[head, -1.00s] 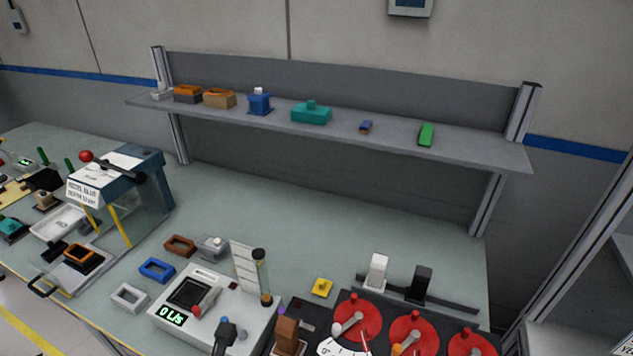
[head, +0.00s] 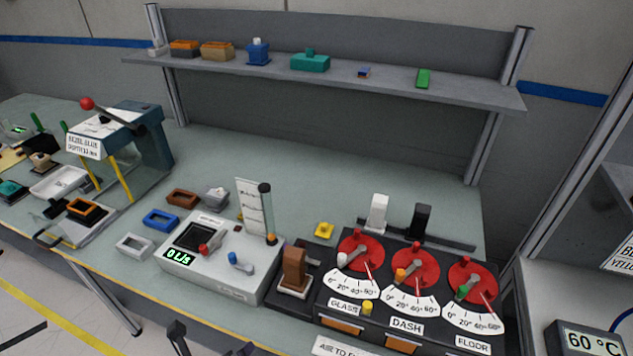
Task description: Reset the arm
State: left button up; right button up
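A dark slim part (head: 177,334) rises from the bottom edge, left of centre, in front of the bench. It looks like the tip of my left gripper, mostly cut off by the frame. Whether it is open or shut does not show, and I see nothing held in it. My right gripper is not in view. The grey flow unit (head: 222,271) reads 0 L/s and has a red lever (head: 209,244) and a blue lever (head: 238,262). The black panel to its right has three red dials, the middle one (head: 415,268) above the DASH label.
A brown rocker block (head: 295,268) stands between unit and panel. White, blue and brown frames lie left of the unit. A shelf (head: 455,90) carries several small parts. A 60 °C display (head: 580,340) stands lower right. The bench behind the unit is mostly clear.

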pick_arm(q)
jog(key=s+a+f+n+g+y+b, duration=0.1)
jog(key=s+a+f+n+g+b, duration=0.1)
jog(key=s+f+n+b, duration=0.65)
jog(key=s+a+f+n+g+y+b, duration=0.15)
jog(key=f+n, duration=0.45)
jog(key=f, duration=0.8)
jog(key=s+f+n+g+b, duration=0.2)
jog(key=s+f+n, duration=0.3)
jog(key=s, duration=0.4)
jog(key=s+d+f+n+g+b, duration=0.1)
jog(key=s+f+n+b, duration=0.1)
jog(key=s+f+n, duration=0.4)
jog(key=s+n, duration=0.1)
jog(key=s, duration=0.3)
jog(key=shift+d+f+g+h+b, duration=0.3)
jog(key=shift+g+h+b, duration=0.05)
jog(key=shift+b, duration=0.05)
